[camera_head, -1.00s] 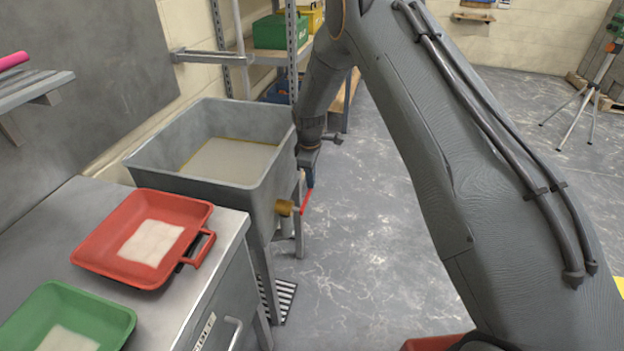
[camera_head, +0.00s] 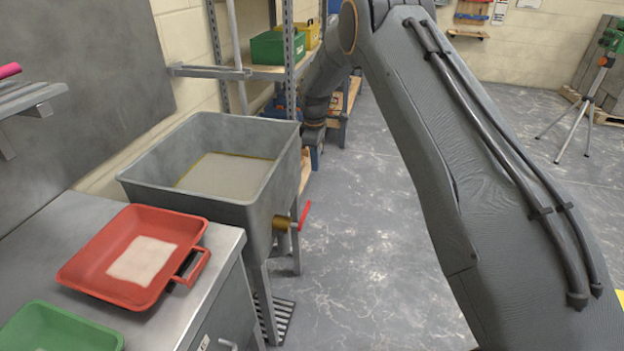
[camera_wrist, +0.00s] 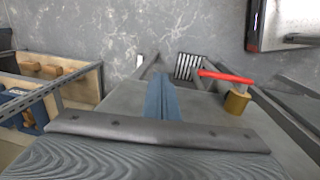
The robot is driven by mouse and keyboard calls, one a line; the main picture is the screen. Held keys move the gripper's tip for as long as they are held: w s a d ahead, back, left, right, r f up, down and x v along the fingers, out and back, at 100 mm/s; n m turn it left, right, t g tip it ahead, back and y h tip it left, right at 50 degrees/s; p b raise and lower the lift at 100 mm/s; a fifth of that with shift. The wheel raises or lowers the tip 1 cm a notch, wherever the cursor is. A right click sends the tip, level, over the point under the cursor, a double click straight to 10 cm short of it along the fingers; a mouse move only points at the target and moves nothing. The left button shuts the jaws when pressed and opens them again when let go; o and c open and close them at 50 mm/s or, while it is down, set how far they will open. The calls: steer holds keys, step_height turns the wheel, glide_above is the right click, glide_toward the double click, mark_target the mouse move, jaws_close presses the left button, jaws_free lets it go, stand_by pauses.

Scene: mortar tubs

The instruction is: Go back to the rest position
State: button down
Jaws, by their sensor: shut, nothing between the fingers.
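My gripper (camera_head: 316,158) hangs at the end of my arm, to the right of the grey sink (camera_head: 143,182) and near its far right corner in the head view. Most of it is hidden behind the wrist. In the wrist view its blue fingers (camera_wrist: 161,98) are together, with nothing between them. A red tub (camera_head: 92,275) with a pale patch of material inside stands on the metal bench. A green tub (camera_head: 62,338) stands in front of it, partly cut off by the picture's edge.
The sink has a brass valve (camera_head: 281,223) with a red handle (camera_head: 305,214), also in the wrist view (camera_wrist: 226,76). Shelving with a green bin (camera_head: 277,48) stands beyond the sink. A tripod (camera_head: 585,105) stands at the far right. The floor (camera_head: 365,250) between is clear.

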steer(key=shift+w+d+r, duration=0.2)
steer(key=shift+w+r, duration=0.1)
steer(key=shift+w, duration=0.3)
steer(key=s+d+r+m, duration=0.4)
steer(key=s+r, duration=0.1)
steer(key=s, duration=0.4)
steer(key=s+d+r+m, duration=0.3)
steer(key=s+d+r, duration=0.1)
steer(key=s, duration=0.5)
steer(key=s+d+m, duration=0.2)
steer(key=s+m, duration=0.1)
steer(key=s, duration=1)
steer(key=s+d+r+m, duration=0.1)
steer(key=s+m, duration=0.3)
steer(key=s, duration=0.9)
steer(key=shift+s+d+r+g, duration=0.2)
steer(key=shift+d+g, duration=0.1)
steer(key=shift+d, duration=0.5)
